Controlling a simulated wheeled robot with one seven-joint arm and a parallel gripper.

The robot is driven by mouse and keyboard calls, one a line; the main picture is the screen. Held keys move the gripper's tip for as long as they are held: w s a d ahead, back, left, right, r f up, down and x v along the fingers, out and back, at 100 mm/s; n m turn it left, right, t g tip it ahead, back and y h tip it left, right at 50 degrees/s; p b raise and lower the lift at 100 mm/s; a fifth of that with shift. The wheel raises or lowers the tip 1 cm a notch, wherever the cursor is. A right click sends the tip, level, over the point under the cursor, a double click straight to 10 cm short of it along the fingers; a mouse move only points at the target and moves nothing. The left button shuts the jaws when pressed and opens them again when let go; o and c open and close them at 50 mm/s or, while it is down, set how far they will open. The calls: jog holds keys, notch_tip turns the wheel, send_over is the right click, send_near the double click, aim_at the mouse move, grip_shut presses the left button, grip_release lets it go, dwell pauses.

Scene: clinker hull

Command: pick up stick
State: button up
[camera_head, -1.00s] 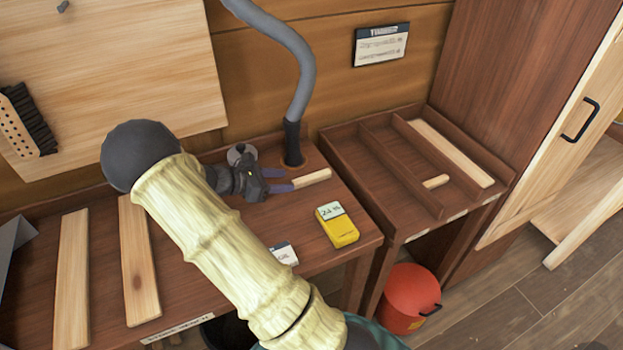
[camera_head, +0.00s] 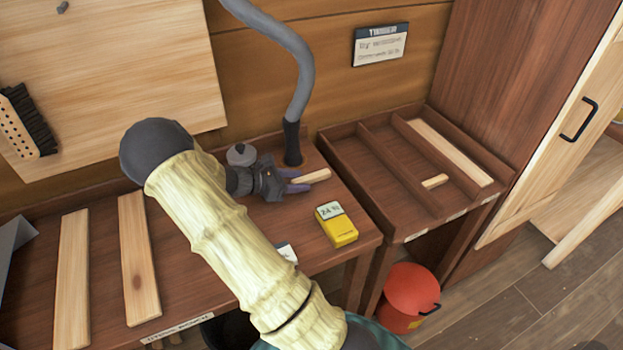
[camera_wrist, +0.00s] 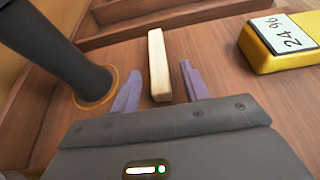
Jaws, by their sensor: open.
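A short pale wooden stick (camera_head: 312,176) lies on the brown bench near the base of the grey hose. In the wrist view the stick (camera_wrist: 159,65) points away from me, with its near end between the two purple fingers of my gripper (camera_wrist: 160,90). The fingers are open, with a gap on each side of the stick. In the head view my gripper (camera_head: 298,183) is low over the bench at the stick's left end. My arm hides part of the bench.
A yellow meter (camera_head: 337,226) sits on the bench right of my gripper. The grey hose (camera_head: 300,80) rises close behind it. A divided tray (camera_head: 374,170) at the right holds a long board (camera_head: 450,150) and a short wooden piece (camera_head: 435,181). Two planks (camera_head: 138,258) lie at left.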

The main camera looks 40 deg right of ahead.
jog(key=shift+c, duration=0.4)
grip_shut()
notch_tip(320, 180, up, 10)
dwell(0.3)
jog(key=shift+d, duration=0.1)
